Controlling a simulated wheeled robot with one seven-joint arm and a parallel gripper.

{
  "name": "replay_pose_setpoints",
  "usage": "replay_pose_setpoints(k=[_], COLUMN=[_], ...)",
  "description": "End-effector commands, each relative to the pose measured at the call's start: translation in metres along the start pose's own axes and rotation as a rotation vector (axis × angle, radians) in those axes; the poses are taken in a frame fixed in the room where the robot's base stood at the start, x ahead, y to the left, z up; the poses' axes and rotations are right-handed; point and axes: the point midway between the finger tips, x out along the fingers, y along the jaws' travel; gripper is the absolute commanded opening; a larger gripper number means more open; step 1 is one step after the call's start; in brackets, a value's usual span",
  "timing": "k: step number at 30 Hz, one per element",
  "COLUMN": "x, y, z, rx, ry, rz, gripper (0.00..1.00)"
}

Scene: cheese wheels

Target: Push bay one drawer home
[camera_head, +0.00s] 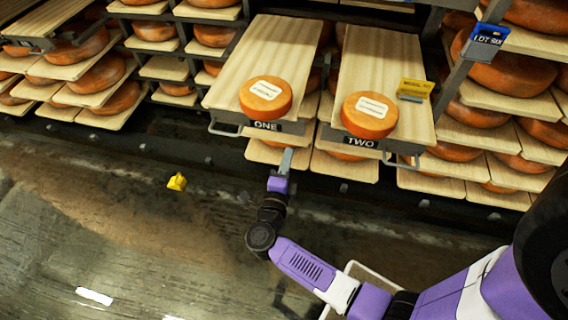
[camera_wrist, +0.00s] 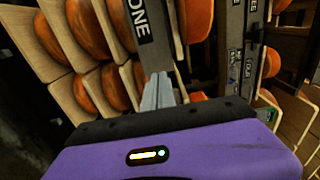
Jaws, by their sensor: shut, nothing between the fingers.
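The bay one drawer is a pale wooden board (camera_head: 262,50) sticking out from the rack, with a dark front plate marked ONE (camera_head: 268,126) and a metal handle (camera_head: 225,131) at its left. An orange cheese wheel (camera_head: 266,97) with a white label sits near its front. My gripper (camera_head: 286,158) is shut and empty, just below the right end of the ONE plate. In the wrist view my closed fingers (camera_wrist: 157,88) point up at the lower end of the ONE plate (camera_wrist: 138,22). I cannot tell whether they touch it.
Drawer two (camera_head: 380,60) also sticks out to the right, with a cheese wheel (camera_head: 369,115) and a yellow tag (camera_head: 415,88). A blue sign (camera_head: 486,40) hangs on a rack post. A small yellow object (camera_head: 177,182) lies on the floor, which is mostly clear at left.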

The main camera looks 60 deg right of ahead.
Motion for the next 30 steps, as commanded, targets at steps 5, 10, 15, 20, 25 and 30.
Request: replay_pose_setpoints(k=[5, 10, 15, 20, 25, 30], x=[0.037, 0.065, 0.083, 0.089, 0.089, 0.089], y=[-0.001, -0.001, 0.000, 0.000, 0.000, 0.000], z=[-0.001, 0.000, 0.000, 0.000, 0.000, 0.000], rx=[0.000, -0.001, -0.002, -0.001, -0.001, -0.001], ry=[0.003, 0.002, 0.000, 0.000, -0.001, -0.001], rz=[-0.002, -0.002, -0.001, -0.001, -0.001, -0.001], gripper=[0.00, 0.00, 0.00, 0.00, 0.00, 0.00])
